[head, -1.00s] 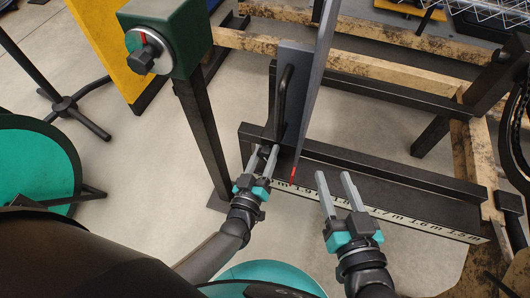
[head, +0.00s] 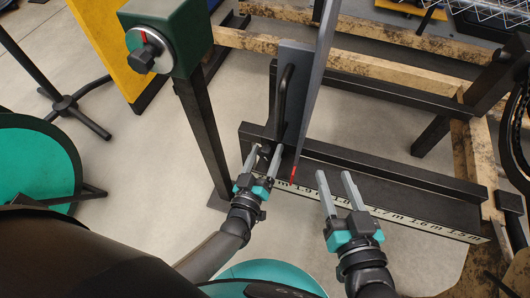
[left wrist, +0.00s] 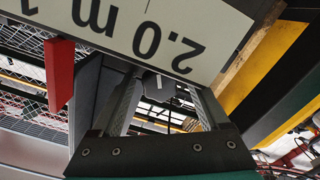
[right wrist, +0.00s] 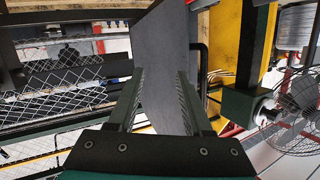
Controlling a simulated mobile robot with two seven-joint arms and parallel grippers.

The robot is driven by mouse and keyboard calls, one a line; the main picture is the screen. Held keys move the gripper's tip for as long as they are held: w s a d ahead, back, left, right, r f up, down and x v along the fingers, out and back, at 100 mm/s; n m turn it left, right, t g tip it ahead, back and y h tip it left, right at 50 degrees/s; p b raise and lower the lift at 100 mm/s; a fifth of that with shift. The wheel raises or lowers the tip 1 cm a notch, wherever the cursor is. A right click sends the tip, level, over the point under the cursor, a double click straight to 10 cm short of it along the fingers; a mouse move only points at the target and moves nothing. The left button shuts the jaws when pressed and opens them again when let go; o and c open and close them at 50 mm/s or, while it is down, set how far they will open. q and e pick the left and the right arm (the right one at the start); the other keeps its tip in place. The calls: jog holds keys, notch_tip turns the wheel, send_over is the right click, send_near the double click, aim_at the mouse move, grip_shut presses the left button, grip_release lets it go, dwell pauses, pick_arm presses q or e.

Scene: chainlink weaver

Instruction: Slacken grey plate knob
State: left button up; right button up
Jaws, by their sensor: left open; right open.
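The grey plate (head: 292,95) stands upright on a dark rail (head: 350,168), with a long black handle (head: 283,100) on its face. A small dark knob (head: 265,151) sits low at the plate's left side. My left gripper (head: 264,152) is open, its two fingers on either side of this knob; I cannot tell whether they touch it. In the left wrist view a dark rounded piece (left wrist: 153,84), probably the knob, lies between the fingers, partly hidden. My right gripper (head: 335,178) is open and empty over the rail, right of the plate.
A scale strip (head: 400,219) runs along the rail's front, with a red pointer (head: 293,174) beneath the plate. A green box (head: 180,35) with a black dial knob (head: 143,56) stands on a post at left. A wooden frame (head: 390,70) lies behind.

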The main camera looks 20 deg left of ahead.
pick_arm(q)
jog(key=shift+s+p, duration=0.35)
jog(key=shift+s, duration=0.5)
jog(key=s+p, duration=0.3)
jog(key=s, duration=1)
jog(key=shift+s+a, duration=0.25)
jog(key=shift+s, duration=0.05)
pick_arm(e)
jog(key=s+d+f+g+h, duration=0.2)
jog(key=d+g+h, duration=0.2)
jog(key=d+g, duration=0.3)
jog(key=shift+s+d, duration=0.15)
jog(key=shift+s, duration=0.25)
